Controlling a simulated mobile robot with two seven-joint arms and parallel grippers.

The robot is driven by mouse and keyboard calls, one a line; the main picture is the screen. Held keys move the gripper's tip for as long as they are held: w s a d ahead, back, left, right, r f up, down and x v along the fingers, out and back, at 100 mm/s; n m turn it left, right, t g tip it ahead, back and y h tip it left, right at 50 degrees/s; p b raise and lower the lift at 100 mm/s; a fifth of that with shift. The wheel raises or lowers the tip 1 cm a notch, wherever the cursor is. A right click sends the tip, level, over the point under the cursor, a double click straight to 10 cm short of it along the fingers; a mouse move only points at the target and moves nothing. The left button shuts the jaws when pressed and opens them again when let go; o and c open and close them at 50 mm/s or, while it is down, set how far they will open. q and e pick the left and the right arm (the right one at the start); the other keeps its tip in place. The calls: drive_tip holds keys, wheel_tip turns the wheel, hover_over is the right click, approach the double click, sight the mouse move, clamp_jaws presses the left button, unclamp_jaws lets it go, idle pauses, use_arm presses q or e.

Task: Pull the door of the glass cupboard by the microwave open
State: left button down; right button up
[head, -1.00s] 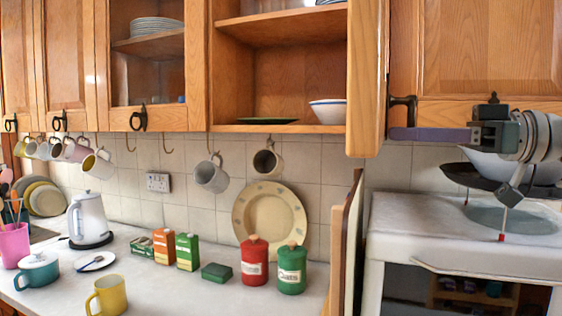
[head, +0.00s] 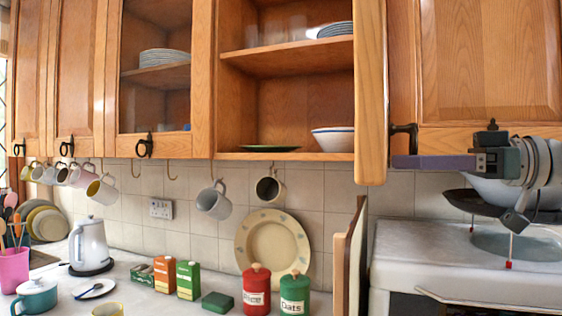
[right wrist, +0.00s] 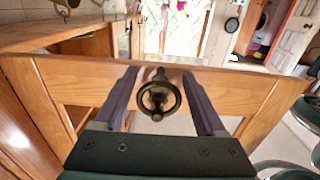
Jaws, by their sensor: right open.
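The open-fronted cupboard (head: 285,154) in the head view shows its shelves. Its door (head: 371,100) stands swung out toward me, seen edge-on. A dark ring handle (head: 404,130) sticks out from the door's right-hand face, near its bottom. My right gripper (head: 405,161) is at that handle, seen from the side. In the right wrist view, my right gripper (right wrist: 166,95) is open, with one purple finger on each side of the ring handle (right wrist: 158,98). Contact with the ring cannot be told. The microwave (head: 440,268) stands below right. My left gripper is not in view.
Another glass-fronted cupboard (head: 155,105) is shut on the left. Mugs (head: 213,200) hang on hooks under the cupboards. A dark pan (head: 475,205) sits above the microwave, below my right gripper. Upright boards (head: 350,265) stand left of the microwave. Canisters (head: 256,290) stand on the counter.

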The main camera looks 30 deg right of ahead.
drive_tip(key=shift+s+d+r+p, duration=0.1)
drive_tip(key=shift+r+p, duration=0.05)
drive_tip(key=shift+p, duration=0.25)
drive_tip(key=p+v, duration=0.5)
drive_tip(key=v, duration=0.4)
drive_tip(key=shift+s+d+p, duration=0.2)
drive_tip(key=shift+s+p, duration=0.1)
drive_tip(key=shift+p, duration=0.1)
drive_tip(key=shift+f, duration=0.25)
